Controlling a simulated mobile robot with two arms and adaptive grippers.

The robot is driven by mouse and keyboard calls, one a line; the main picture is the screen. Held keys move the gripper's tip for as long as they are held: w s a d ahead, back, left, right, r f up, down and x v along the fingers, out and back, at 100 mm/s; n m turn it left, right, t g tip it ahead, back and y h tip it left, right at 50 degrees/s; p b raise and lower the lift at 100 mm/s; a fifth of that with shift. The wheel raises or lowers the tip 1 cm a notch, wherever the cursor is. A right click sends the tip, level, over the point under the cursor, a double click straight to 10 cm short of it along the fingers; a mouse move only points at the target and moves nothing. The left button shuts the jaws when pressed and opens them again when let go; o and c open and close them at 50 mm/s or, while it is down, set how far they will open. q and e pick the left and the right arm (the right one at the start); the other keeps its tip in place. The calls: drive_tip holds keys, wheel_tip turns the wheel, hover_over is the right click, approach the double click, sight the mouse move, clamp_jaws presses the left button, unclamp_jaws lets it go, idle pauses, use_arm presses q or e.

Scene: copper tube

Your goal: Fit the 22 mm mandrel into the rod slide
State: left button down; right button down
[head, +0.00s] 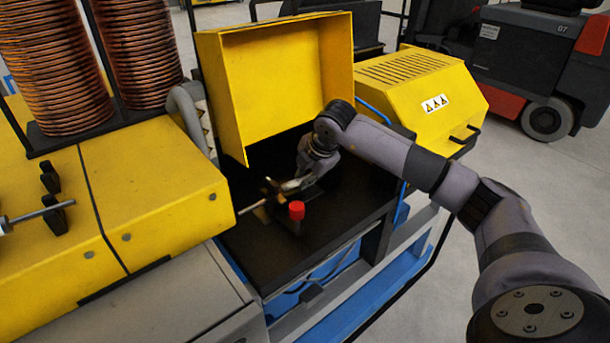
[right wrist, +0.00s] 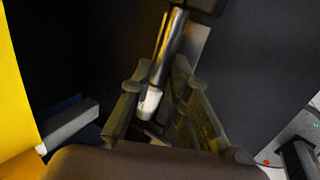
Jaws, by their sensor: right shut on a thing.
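My right gripper (head: 292,184) reaches into the dark bay under the raised yellow hood. In the right wrist view its two fingers (right wrist: 157,92) are shut on a shiny metal cylinder with a pale near end, which looks like the mandrel (right wrist: 171,45). The mandrel's far end is by a dark block at the top of that view; I cannot tell whether it is inside it. In the head view a thin rod (head: 252,207) lies at the bay's left, with a brass-coloured piece near the fingers. I cannot make out the rod slide clearly.
A red-topped post (head: 296,211) stands in the bay just in front of my right gripper. The open yellow hood (head: 283,75) rises behind. Yellow housings (head: 160,205) flank the bay at left, with copper coils (head: 55,70) beyond. The bay's front deck is clear.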

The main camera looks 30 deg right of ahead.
drive_tip(key=shift+w+f, duration=0.1)
drive_tip(key=shift+f, duration=0.05)
drive_tip(key=c, duration=1.7)
unclamp_jaws()
drive_tip(key=shift+o, duration=1.3)
drive_tip(key=shift+f, duration=0.1)
drive_tip(key=v, duration=1.2)
